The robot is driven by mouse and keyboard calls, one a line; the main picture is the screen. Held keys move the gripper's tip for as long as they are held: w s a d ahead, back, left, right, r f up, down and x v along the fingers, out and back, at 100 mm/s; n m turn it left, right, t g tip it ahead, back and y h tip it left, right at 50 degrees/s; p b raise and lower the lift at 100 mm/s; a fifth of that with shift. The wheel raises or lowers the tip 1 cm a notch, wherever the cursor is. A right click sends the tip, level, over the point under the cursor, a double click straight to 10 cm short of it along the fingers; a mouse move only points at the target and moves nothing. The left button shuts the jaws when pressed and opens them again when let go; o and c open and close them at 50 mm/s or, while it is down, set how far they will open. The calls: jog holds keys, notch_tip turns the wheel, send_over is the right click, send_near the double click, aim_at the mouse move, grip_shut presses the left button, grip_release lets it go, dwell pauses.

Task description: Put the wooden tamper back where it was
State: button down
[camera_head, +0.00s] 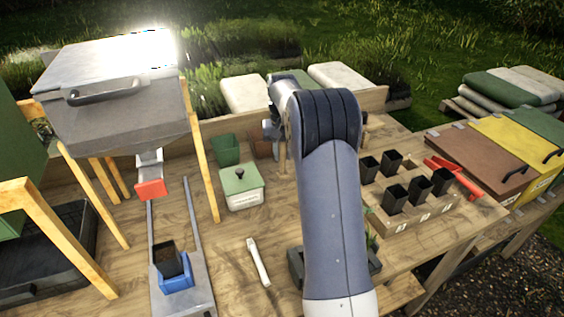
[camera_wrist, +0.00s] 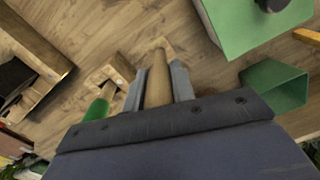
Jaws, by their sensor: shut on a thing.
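The wooden tamper (camera_wrist: 157,88) shows in the wrist view as a pale round wooden shaft between the two grey fingers. My gripper (camera_wrist: 158,84) is shut on it. The shaft's far end points toward the wooden bench top; I cannot tell whether it touches the wood. The place the tamper came from cannot be made out for sure.
Close by in the wrist view are a green-lidded box (camera_wrist: 250,22), a green pot (camera_wrist: 274,86) and a green-handled tool (camera_wrist: 97,110) by a wooden block. Black pots (camera_head: 397,198) stand in a wooden rack at right. A white tool (camera_head: 258,262) lies on clear bench in front.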

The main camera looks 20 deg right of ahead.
aim_at(283, 161)
jog(key=shift+f, duration=1.8)
jog(key=shift+f, duration=0.1)
jog(key=c, duration=1.2)
grip_release()
notch_tip(283, 161, up, 12)
jog(key=shift+r, duration=0.1)
jog(key=shift+o, duration=0.2)
